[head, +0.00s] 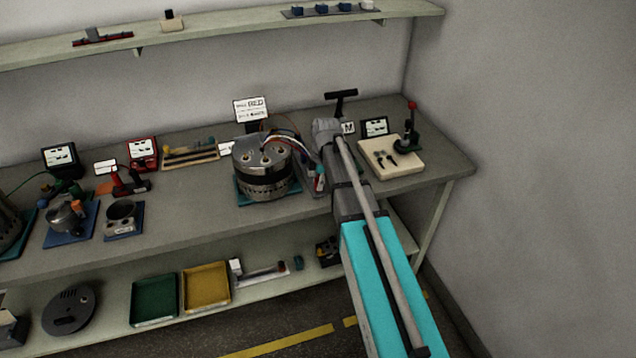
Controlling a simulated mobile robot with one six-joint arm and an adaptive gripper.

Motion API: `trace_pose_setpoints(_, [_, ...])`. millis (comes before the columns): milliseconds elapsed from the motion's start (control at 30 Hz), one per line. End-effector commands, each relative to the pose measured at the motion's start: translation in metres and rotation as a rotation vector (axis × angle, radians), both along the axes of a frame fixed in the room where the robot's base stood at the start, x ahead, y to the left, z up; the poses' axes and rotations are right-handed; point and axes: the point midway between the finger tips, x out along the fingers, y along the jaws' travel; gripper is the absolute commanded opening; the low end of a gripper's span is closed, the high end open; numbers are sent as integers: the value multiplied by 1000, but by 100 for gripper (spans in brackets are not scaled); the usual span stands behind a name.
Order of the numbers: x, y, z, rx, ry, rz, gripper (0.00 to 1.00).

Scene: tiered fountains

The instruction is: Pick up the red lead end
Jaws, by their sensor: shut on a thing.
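A round metal motor (262,170) stands on a teal mat on the bench. Several thin coloured leads rise from its top and arch right toward my arm. The red lead (290,132) runs among them to the grey end of my arm. My gripper (322,136) is at that end, just right of the motor and above the bench. It is shut on the red lead end; the fingertips and the held tip are too small and partly hidden to make out clearly.
A sign (250,110) stands behind the motor. A wooden rack (190,153) and red meter (142,152) are left. Shelves run above and below.

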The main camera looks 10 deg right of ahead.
Motion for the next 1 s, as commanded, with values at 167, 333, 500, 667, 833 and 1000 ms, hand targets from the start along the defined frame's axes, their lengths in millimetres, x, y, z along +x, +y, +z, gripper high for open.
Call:
trace_pose_setpoints(167, [0, 0, 7, 0, 0, 0, 9])
trace_pose_setpoints(333, [0, 0, 19, 0, 0, 0, 9])
trace_pose_setpoints(500, [0, 0, 35, 0, 0, 0, 9])
trace_pose_setpoints(667, [-17, 0, 53, 0, 0, 0, 9])
trace_pose_setpoints(833, [-34, 0, 73, 0, 0, 0, 9])
trace_pose_setpoints(1000, [-50, 1, 92, 0, 0, 0, 9])
